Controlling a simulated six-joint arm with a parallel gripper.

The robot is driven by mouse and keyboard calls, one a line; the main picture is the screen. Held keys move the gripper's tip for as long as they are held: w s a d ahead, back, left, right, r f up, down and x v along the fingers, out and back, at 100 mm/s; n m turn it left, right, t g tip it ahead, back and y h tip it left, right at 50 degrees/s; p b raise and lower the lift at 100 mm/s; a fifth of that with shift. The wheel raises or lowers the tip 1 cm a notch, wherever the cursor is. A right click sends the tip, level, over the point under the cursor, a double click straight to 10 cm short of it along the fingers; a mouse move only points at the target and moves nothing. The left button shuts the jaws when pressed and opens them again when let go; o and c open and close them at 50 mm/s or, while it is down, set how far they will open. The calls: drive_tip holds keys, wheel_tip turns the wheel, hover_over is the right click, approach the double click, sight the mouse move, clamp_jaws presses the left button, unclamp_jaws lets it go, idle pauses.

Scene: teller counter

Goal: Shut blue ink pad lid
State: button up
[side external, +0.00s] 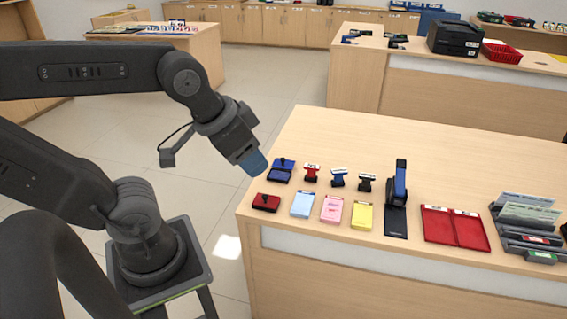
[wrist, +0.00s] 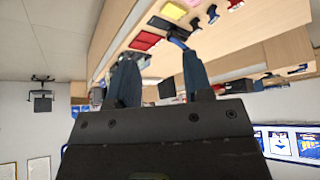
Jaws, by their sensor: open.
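The blue ink pad (side external: 281,171) lies at the back left corner of the near counter in the side view. It appears open, with its blue lid at the back and a small black knob on it; the exact lid angle is too small to tell. My gripper (side external: 254,163) is just left of the pad, above the counter's left edge, pointing down and right, and does not clearly touch it. In the wrist view my gripper (wrist: 158,76) has its two blue fingers apart with nothing held between them. I cannot make out the ink pad in that view.
A red ink pad (side external: 266,202) sits in front of the blue one. A red-handled stamp (side external: 311,172) stands to its right, with more stamps beyond. Blue, pink and yellow note pads (side external: 332,209) line the front. A red tray (side external: 455,228) lies farther right. The counter's back is clear.

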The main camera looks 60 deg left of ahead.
drive_tip(key=w+a+r+g, duration=0.2)
drive_tip(key=w+a, duration=0.4)
drive_tip(key=w, duration=0.6)
drive_tip(key=g, duration=0.4)
hover_over(284, 161)
drive_tip(key=a, duration=0.1)
wheel_tip(284, 161, down, 20)
wheel_tip(284, 161, down, 13)
drive_tip(key=shift+f, duration=0.2)
drive_tip(key=shift+c, duration=0.4)
clamp_jaws()
